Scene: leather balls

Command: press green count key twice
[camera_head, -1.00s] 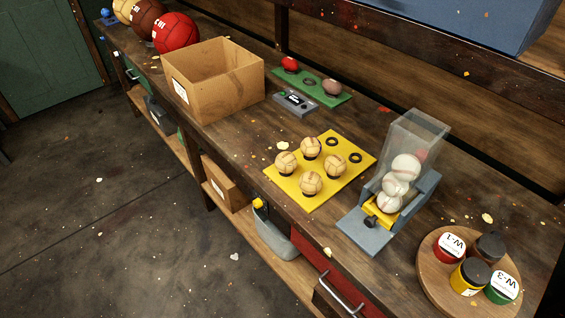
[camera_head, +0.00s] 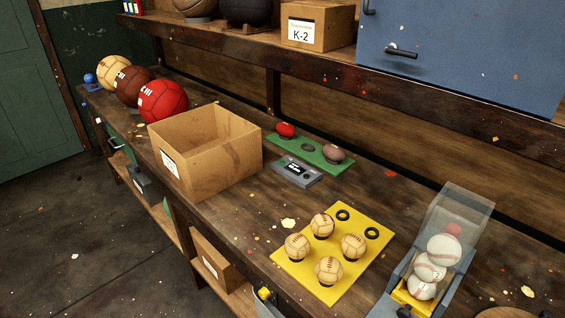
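A small grey counter device (camera_head: 296,171) with a dark display lies on the workbench, in front of a green tray (camera_head: 314,157). A small green key (camera_head: 284,162) seems to show at the left of its top face, but it is too small to make out clearly. The green tray holds a red ball (camera_head: 285,130) and a brown ball (camera_head: 333,153), with an empty dark ring between them. Neither of my grippers is in view.
An open cardboard box (camera_head: 205,155) stands left of the counter. A yellow tray (camera_head: 332,284) with several tan balls lies nearer the front, beside a clear-fronted dispenser (camera_head: 455,222) of white balls. A shelf with a blue cabinet (camera_head: 460,50) overhangs the bench's back.

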